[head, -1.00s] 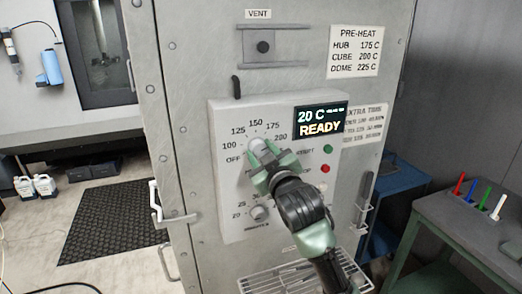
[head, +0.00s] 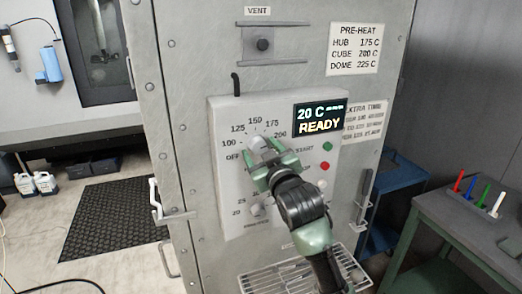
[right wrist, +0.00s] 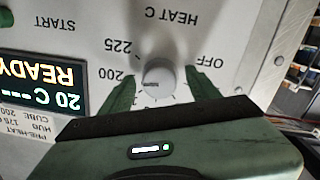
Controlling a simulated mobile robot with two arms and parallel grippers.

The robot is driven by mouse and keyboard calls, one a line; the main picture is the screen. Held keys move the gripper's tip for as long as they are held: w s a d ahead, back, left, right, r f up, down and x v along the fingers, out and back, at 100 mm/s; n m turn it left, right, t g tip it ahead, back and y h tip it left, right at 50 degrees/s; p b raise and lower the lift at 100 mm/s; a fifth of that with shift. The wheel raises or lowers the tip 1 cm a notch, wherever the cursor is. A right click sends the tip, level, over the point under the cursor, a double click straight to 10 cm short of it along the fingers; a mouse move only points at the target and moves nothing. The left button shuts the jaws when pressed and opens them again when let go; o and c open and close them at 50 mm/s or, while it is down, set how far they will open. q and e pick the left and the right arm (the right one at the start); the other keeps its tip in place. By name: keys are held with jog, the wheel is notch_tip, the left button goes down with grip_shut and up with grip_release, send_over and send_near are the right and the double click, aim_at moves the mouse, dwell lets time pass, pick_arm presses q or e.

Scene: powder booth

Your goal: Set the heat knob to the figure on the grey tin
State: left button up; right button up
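The heat knob (head: 257,143) is a pale round knob on the control panel of the grey oven. Its dial carries OFF and figures from 100 up, with 225 legible in the right wrist view. My right gripper (head: 263,152) is at the knob. In the right wrist view, the green fingers stand on either side of the knob (right wrist: 158,74), with narrow gaps showing. A dark mark shows on the knob, but its exact setting is hard to tell. The display (head: 319,119) reads 20 C and READY. No grey tin is in view. My left gripper is not in view.
A green START button (head: 327,147) and a red button (head: 325,166) sit right of the knob. A lower dial (head: 257,210) is partly behind my gripper. The PRE-HEAT card (head: 354,49) lists hub 175, cube 200, dome 225. A wire rack (head: 275,279) juts out below.

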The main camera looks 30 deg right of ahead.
jog(key=shift+s, duration=0.1)
jog(key=shift+s+a, duration=0.15)
jog(key=shift+s, duration=0.15)
jog(key=b+v, duration=0.3)
jog(key=v, duration=0.4)
dwell(0.3)
